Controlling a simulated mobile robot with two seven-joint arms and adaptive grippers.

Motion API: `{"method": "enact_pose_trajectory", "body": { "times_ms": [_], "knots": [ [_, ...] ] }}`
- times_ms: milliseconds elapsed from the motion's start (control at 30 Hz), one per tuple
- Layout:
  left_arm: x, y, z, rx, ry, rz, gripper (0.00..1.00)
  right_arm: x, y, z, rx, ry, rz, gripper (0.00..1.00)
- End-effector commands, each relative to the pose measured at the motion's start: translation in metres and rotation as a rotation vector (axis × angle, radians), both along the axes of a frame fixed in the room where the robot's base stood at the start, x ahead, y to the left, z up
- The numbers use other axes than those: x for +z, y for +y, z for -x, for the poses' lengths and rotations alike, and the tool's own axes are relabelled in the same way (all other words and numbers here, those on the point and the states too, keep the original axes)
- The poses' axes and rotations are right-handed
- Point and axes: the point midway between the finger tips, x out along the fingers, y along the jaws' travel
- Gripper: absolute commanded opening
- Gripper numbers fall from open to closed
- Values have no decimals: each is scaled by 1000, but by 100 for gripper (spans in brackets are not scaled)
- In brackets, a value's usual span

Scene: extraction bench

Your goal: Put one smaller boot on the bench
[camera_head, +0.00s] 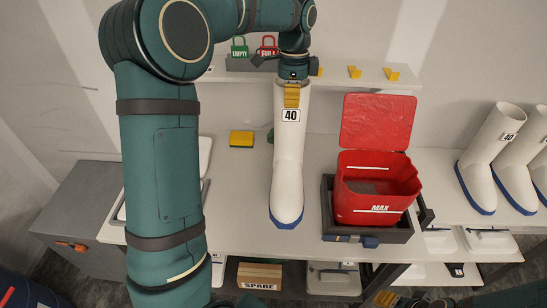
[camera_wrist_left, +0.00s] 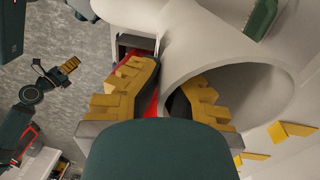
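A white boot (camera_head: 288,160) with a blue sole edge and a "40" label is in the middle of the head view, over the bench (camera_head: 240,215), toe towards me. I cannot tell whether its sole touches the bench. My left gripper (camera_head: 292,95) is at the top of its shaft. In the left wrist view its yellow fingers (camera_wrist_left: 168,85) straddle the rim of the boot (camera_wrist_left: 200,50), one inside the opening and one outside, shut on the wall. My right gripper (camera_wrist_left: 60,75) appears small at the left of that view; its fingers are unclear.
A red open bin (camera_head: 375,215) marked MAX stands in a dark tray right of the boot. More white boots (camera_head: 490,165) stand at the right. A yellow sponge (camera_head: 242,139) lies left. A shelf (camera_head: 340,76) with padlocks (camera_head: 268,46) runs along the wall. A SPARE box (camera_head: 260,275) sits below.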

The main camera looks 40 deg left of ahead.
Motion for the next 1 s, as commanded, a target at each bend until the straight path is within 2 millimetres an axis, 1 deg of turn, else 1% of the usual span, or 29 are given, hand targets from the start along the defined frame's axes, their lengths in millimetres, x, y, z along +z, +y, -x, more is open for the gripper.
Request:
{"method": "enact_pose_trajectory", "body": {
  "times_ms": [100, 200, 267, 533, 733, 800, 967, 1000],
  "knots": [
    [-22, 0, 0, 1, 2, 1, 0, -3, 0, 0, 0, 1, 0, 47],
    [-38, 0, 0, 1, 2, 0, 0, -4, 0, 0, 0, 0, 0, 47],
    [-45, 0, 0, 1, 0, 0, 0, -5, 0, 0, 0, 0, 0, 47],
    [-61, 0, 0, 1, 0, 0, 0, -5, 0, 0, 0, 0, 1, 47],
    [-86, 0, 0, 1, 1, 0, 0, -6, 0, 0, 0, 0, 1, 47],
    [-90, 0, 0, 1, -1, 0, 0, -6, 1, 0, 0, 0, 1, 47],
    [-90, 0, 0, 1, -1, 0, 0, -6, 0, 0, 0, 0, 1, 47],
    [-91, 0, 0, 1, 1, 0, 10, -6, 0, 0, 0, 0, 1, 47]
  ]
}}
